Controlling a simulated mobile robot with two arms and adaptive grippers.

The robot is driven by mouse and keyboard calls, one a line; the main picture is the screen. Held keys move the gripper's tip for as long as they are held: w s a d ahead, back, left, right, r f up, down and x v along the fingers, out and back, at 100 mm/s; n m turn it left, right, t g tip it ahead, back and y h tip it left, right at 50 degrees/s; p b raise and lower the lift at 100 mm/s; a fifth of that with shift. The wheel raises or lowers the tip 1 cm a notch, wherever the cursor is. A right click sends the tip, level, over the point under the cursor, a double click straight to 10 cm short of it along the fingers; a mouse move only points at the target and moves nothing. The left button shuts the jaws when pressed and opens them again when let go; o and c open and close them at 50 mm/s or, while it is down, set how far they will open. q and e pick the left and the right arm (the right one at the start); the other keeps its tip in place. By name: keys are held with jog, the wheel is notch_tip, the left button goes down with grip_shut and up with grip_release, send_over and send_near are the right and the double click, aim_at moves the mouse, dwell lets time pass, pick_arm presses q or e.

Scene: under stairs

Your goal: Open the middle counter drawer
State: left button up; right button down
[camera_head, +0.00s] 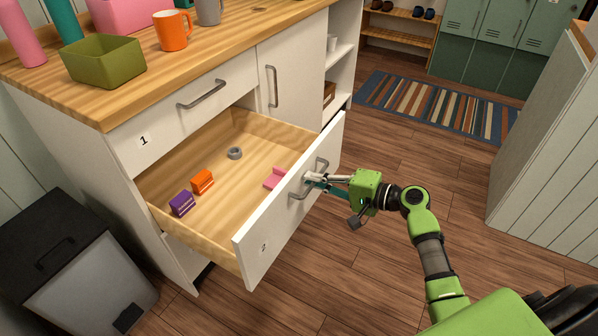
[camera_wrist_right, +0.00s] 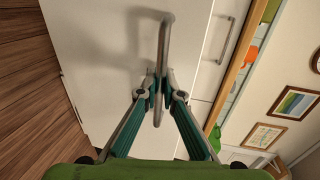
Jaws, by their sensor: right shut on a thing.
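The middle counter drawer (camera_head: 262,262), with a white front marked 2, is pulled well out of the counter. Its wooden inside shows. My right gripper (camera_head: 312,180) is shut on the drawer's grey bar handle (camera_head: 298,192). In the right wrist view the fingers of my right gripper (camera_wrist_right: 158,92) close around the handle (camera_wrist_right: 162,45) against the white front. Inside the drawer lie a purple box (camera_head: 182,204), an orange box (camera_head: 203,181), a grey ring (camera_head: 235,153) and a pink thing (camera_head: 274,179) partly hidden by the front. My left gripper is not in view.
Drawer 1 (camera_head: 160,128) above is shut. A cupboard door (camera_head: 290,65) beside it is shut. On the counter top stand an olive bin (camera_head: 104,62) and an orange mug (camera_head: 172,31). A pedal bin (camera_head: 85,280) stands at left. The wood floor (camera_head: 400,150) around my right arm is clear.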

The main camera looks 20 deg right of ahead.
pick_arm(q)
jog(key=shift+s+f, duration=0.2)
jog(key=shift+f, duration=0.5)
pick_arm(e)
jog(key=shift+f+v, duration=0.2)
jog(key=shift+v, duration=0.6)
jog(key=shift+f+v, duration=0.15)
jog(key=shift+v, duration=0.7)
jog(key=shift+f+v, duration=0.2)
jog(key=shift+v, duration=0.6)
jog(key=c, duration=2.5)
grip_release()
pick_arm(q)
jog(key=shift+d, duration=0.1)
pick_arm(e)
jog(key=v, duration=1.2)
jog(key=shift+s+d, duration=0.1)
